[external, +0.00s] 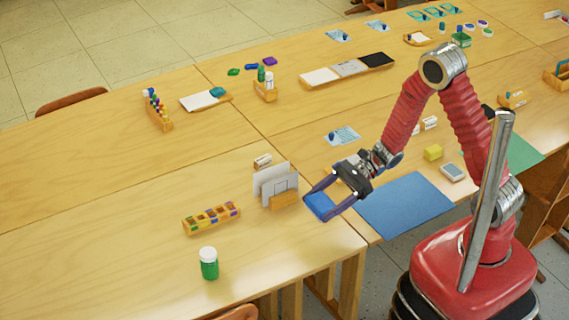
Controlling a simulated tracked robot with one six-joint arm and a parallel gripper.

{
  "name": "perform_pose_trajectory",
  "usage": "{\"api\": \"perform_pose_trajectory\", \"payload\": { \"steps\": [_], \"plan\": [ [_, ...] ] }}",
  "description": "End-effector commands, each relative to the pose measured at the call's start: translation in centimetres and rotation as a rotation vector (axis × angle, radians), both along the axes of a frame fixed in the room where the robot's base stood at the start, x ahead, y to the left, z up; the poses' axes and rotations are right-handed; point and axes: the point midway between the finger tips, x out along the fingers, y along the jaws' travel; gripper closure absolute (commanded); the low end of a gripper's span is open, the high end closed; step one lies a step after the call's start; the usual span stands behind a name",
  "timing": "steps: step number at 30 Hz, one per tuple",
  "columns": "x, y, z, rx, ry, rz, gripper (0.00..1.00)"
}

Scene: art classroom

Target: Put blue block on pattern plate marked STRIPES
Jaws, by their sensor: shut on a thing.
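My gripper (321,208) is shut on the blue block (318,203), with one finger on each side of it. It holds the block near the front edge of the table, left of the blue mat. Light blue patterned plates lie on the tables: one (349,134) behind my gripper, and two at the back, one (343,33) left of the other (380,24). Each seems to have a small dark blue piece on it. More light blue plates (435,12) lie at the far back right. I cannot read any marking, so I cannot tell which is STRIPES.
A card holder (284,199) stands close left of my gripper. A blue mat (405,205), a yellow block (433,152) and a small grey device (453,172) lie to the right. A paint tray (211,218) and green jar (208,263) stand left. The left table has wide clear areas.

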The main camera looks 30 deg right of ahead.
Motion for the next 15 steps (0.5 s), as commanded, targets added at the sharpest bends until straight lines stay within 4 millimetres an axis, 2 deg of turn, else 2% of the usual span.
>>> {"api": "perform_pose_trajectory", "payload": {
  "steps": [5, 8, 15],
  "plan": [
    [1.1, -1.6, -0.5, 0.0, 0.001, -0.039, 0.53],
    [2.5, -3.3, -1.0, 0.0, 0.0, -0.081, 0.53],
    [9.3, -8.8, -2.0, 0.0, -0.002, -0.211, 0.53]
  ]
}}
